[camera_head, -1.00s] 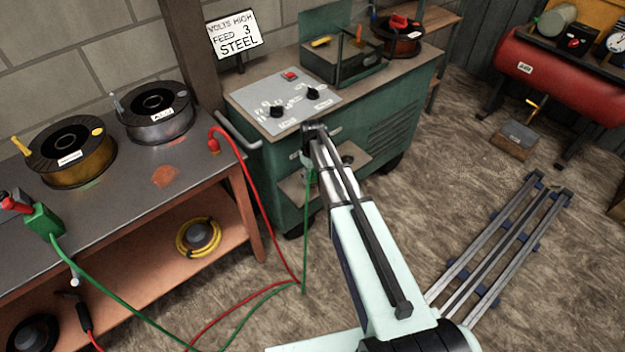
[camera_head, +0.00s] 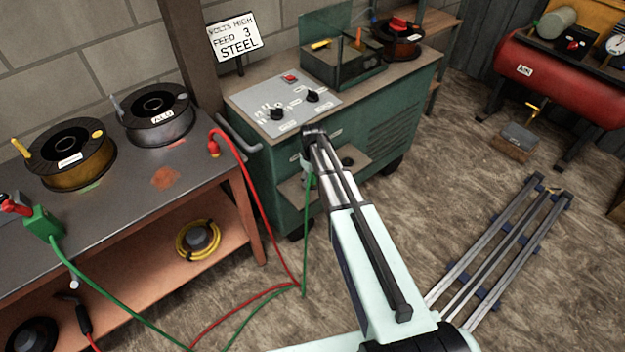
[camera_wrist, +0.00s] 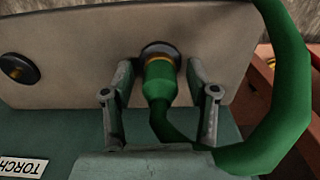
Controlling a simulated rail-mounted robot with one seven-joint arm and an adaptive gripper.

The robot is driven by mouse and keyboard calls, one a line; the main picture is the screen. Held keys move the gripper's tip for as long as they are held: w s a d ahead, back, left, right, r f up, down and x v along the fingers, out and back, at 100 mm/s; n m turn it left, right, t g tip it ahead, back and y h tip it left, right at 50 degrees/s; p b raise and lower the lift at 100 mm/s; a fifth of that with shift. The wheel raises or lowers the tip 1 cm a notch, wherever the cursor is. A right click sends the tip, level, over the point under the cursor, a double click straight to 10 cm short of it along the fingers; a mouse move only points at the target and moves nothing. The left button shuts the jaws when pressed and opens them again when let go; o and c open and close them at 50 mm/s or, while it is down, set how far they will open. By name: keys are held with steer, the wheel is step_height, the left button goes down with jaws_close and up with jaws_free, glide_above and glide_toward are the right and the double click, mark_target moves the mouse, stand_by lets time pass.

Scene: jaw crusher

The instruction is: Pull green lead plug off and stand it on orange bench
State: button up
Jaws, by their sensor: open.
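The green lead plug (camera_wrist: 160,82) sits in a dark round socket (camera_wrist: 160,50) on the pale panel in the wrist view. Its thick green cable loops away to the right. My gripper (camera_wrist: 158,72) is open, with one finger on each side of the plug and visible gaps between. In the head view my arm reaches the green machine's front and mostly hides the plug; the green lead (camera_head: 307,215) hangs below. The orange bench (camera_head: 115,205) stands at left, with a dark grey top and orange frame.
A red plug (camera_head: 214,148) stands on the bench's right end. Wire spools (camera_head: 72,152) line its back, and a green block (camera_head: 42,222) sits at its left. The front middle of the top is clear. An empty socket (camera_wrist: 18,70) is left of the plug. Red and green leads trail across the floor.

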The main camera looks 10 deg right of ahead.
mark_target(312, 174)
stand_by(0.6)
jaws_close()
steer(key=shift+r, duration=0.2)
steer(key=shift+r+p, duration=1.75)
steer(key=shift+r, duration=1.05)
steer(key=shift+r, duration=0.1)
